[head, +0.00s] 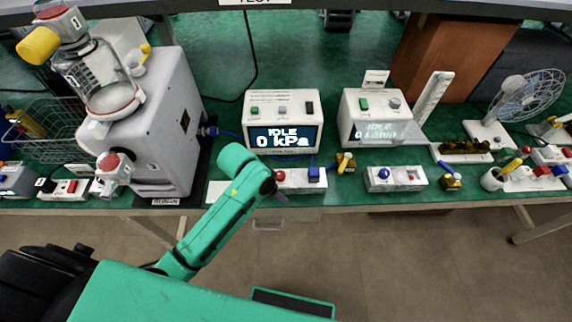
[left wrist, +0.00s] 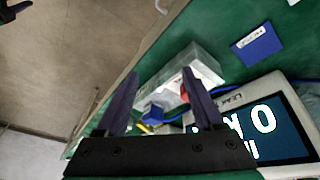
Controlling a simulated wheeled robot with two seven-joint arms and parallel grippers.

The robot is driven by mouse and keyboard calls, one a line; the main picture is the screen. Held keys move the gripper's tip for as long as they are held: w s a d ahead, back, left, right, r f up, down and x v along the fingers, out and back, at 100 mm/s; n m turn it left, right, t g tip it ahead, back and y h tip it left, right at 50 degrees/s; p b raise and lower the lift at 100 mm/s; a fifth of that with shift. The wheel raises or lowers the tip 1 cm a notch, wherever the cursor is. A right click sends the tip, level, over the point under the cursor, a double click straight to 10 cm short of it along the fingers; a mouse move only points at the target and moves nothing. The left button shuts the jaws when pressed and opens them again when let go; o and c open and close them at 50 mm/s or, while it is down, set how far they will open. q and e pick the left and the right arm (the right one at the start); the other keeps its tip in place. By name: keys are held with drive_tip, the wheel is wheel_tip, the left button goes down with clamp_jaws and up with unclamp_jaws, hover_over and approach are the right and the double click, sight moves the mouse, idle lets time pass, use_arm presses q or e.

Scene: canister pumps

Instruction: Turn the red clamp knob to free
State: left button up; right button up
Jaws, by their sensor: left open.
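The red clamp knob (head: 279,175) sits at the left end of a small white fixture (head: 300,177) near the table's front edge. In the left wrist view a red part (left wrist: 184,93) shows beside the right-hand finger, which partly hides it. My left gripper (head: 277,195) is open and empty, just in front of the fixture's left end. In the left wrist view its two dark fingers (left wrist: 160,75) stand apart, with the white fixture (left wrist: 200,65) beyond them. I cannot tell whether a finger touches the knob. My right gripper is not in view.
A display box (head: 283,105) reading IDLE 0 kPa stands behind. A large grey machine (head: 165,120) stands to the left. Another white fixture (head: 396,178) with a blue knob is further right.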

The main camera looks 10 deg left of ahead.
use_arm(q)
drive_tip(key=w+d+r+m+g+p, duration=0.1)
drive_tip(key=w+d+r+m, duration=0.25)
drive_tip(key=r, duration=0.35)
drive_tip(key=m+g+y+p, duration=0.1)
drive_tip(key=m+g+y, duration=0.1)
drive_tip(key=m+y, duration=0.1)
approach(280, 174)
wheel_tip(280, 174, down, 9)
drive_tip(key=shift+s+d+p, duration=0.1)
drive_tip(key=shift+p, duration=0.7)
clamp_jaws()
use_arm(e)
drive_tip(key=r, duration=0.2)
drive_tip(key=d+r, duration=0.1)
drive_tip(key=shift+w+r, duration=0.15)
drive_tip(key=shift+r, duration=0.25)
